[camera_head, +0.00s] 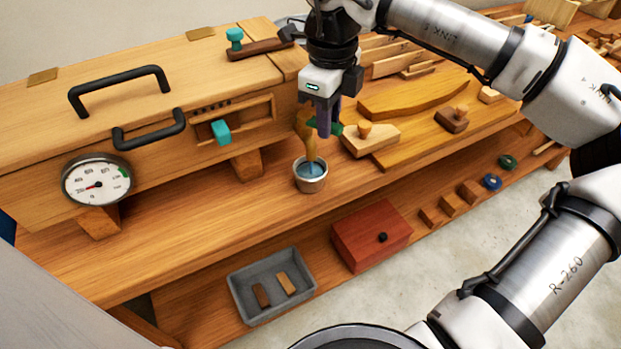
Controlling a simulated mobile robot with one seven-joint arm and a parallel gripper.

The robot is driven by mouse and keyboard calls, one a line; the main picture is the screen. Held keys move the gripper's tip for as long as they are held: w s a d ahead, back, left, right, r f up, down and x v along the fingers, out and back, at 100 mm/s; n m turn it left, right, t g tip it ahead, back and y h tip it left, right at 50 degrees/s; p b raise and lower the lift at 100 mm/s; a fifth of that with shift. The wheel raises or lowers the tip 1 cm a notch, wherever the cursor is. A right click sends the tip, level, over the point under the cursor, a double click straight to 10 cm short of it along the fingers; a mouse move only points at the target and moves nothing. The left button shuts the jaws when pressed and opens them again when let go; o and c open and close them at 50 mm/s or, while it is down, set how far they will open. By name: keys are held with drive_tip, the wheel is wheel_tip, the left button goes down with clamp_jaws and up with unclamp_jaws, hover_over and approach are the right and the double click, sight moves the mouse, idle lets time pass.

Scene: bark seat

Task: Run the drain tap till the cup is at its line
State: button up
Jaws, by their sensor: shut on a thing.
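The brass-coloured drain tap (304,122) sticks out at the right end of the long wooden box, with its lower part reaching down over the cup. My gripper (325,130) points down beside the tap and is shut on its green handle (337,129), which is mostly hidden by the fingers. The small grey cup (311,186) stands upright on the bench under the tap. Bluish liquid shows inside it. I cannot make out the line in the cup, nor clearly tell a running stream from the tap's spout.
A round gauge (97,181) is on the box front at left, near a teal slider (220,132) and black handles (119,85). Wooden blocks (371,143) lie right of the cup. A grey tray (246,305) and red box (362,242) sit on the lower shelf.

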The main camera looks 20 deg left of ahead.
drive_tip(key=m, duration=0.1)
drive_tip(key=s+m+b, duration=0.1)
drive_tip(key=m, duration=0.1)
drive_tip(key=m+b, duration=0.1)
drive_tip(key=m, duration=0.1)
drive_tip(key=shift+s+a+f, duration=0.15)
drive_tip(key=shift+s+a, duration=0.15)
drive_tip(key=shift+s, duration=0.1)
drive_tip(key=shift+s+a+m+b, duration=0.1)
drive_tip(key=shift+s+m+b, duration=0.1)
drive_tip(key=shift+m, duration=0.35)
drive_tip(key=shift+s+a+m+b, duration=0.1)
drive_tip(key=shift+s+m+b, duration=0.1)
drive_tip(key=shift+m, duration=0.35)
drive_tip(key=o, duration=0.9)
drive_tip(key=shift+c, duration=0.2)
wheel_tip(320, 180, up, 8)
drive_tip(key=p, duration=0.6)
